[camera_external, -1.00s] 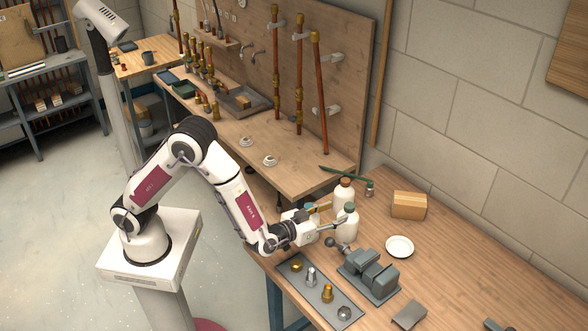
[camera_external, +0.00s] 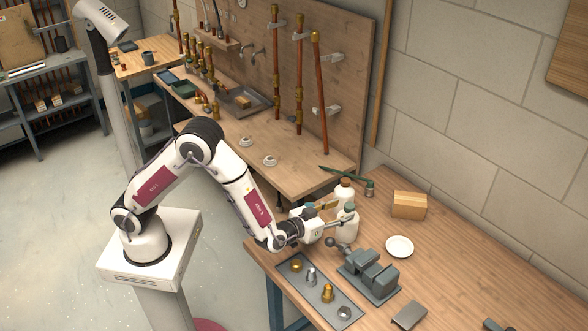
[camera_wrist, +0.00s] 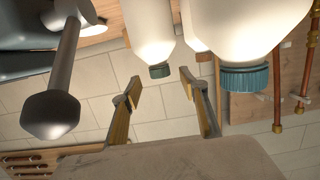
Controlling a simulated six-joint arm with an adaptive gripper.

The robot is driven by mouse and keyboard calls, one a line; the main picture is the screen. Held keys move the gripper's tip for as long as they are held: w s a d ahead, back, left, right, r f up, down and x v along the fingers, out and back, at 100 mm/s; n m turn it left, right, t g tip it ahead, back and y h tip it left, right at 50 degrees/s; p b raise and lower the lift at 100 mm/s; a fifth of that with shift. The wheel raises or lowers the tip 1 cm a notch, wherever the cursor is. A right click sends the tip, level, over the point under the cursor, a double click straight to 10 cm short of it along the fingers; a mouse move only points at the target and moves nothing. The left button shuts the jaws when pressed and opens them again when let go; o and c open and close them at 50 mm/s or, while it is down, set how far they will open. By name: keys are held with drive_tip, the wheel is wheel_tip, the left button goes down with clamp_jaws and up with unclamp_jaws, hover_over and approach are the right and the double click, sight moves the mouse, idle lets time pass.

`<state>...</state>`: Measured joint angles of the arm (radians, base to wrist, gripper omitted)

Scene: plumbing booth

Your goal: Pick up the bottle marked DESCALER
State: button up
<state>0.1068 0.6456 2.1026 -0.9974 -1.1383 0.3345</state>
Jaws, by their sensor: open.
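Several white bottles stand together at the table's left end, and no lettering is readable, so I cannot tell which is marked DESCALER. One with a green cap (camera_external: 347,226) is beside my gripper (camera_external: 337,212); one with an orange-brown cap (camera_external: 345,187) stands behind it. In the wrist view, a large bottle with a teal cap (camera_wrist: 246,78) is close on the right. Another teal-capped bottle (camera_wrist: 150,35) appears ahead between the fingertips, and a brown-capped one (camera_wrist: 203,54) is partly hidden between them. My gripper (camera_wrist: 160,78) is open, with nothing between its fingers.
A grey vise (camera_external: 370,275) stands in front of the bottles; its handle (camera_wrist: 60,70) looms at left in the wrist view. A tray of fittings (camera_external: 318,292), a white dish (camera_external: 399,246) and a wooden block (camera_external: 409,205) are nearby.

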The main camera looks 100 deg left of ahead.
sight(346, 208)
drive_tip(key=shift+x, duration=2.4)
clamp_jaws()
